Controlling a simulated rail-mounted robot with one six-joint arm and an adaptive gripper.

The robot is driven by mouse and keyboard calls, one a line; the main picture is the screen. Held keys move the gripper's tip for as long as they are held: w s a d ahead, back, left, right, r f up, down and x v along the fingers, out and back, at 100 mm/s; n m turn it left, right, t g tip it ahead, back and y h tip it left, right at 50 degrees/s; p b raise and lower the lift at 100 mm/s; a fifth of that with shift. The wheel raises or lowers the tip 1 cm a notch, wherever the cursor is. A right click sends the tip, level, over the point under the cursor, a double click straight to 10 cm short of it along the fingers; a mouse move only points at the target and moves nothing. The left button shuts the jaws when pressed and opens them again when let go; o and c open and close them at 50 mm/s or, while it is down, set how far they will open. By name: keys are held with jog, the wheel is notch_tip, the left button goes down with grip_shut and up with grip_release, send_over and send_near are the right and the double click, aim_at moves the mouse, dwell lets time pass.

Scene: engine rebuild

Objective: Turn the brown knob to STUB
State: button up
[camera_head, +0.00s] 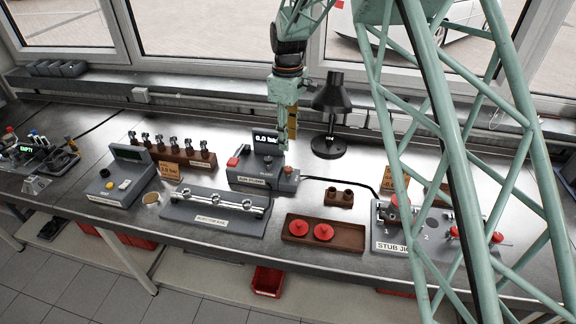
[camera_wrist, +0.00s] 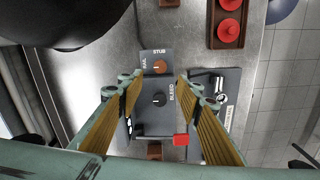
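The brown knob (camera_wrist: 160,66) sits on a dark grey panel (camera_wrist: 149,54) in the wrist view, with STUB printed above it and RAIL to its left. A small pale mark shows on the knob; which label it points at is too small to tell. A black knob (camera_wrist: 158,99) marked BLEED is below it. My gripper (camera_wrist: 160,78) is open and empty, its tan-padded fingers either side of the panel, apart from the knob. In the head view my gripper (camera_head: 288,140) hangs over the right side of the pump unit (camera_head: 256,184), whose display (camera_head: 266,140) reads 0.0 bar.
A red button (camera_wrist: 181,139) is on the unit. A black lamp-like object (camera_head: 330,118) stands close behind right. A brown tray (camera_head: 325,243) with two red discs, a small brown block (camera_head: 339,197) and the stub jig (camera_head: 388,240) are to the right. An injector rail (camera_head: 214,208) lies in front left.

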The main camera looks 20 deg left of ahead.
aim_at(288, 168)
notch_tip(288, 168, down, 13)
jog(key=shift+r+p, duration=0.2)
jog(key=shift+p, duration=0.2)
dwell(0.4)
jog(key=c, duration=0.9)
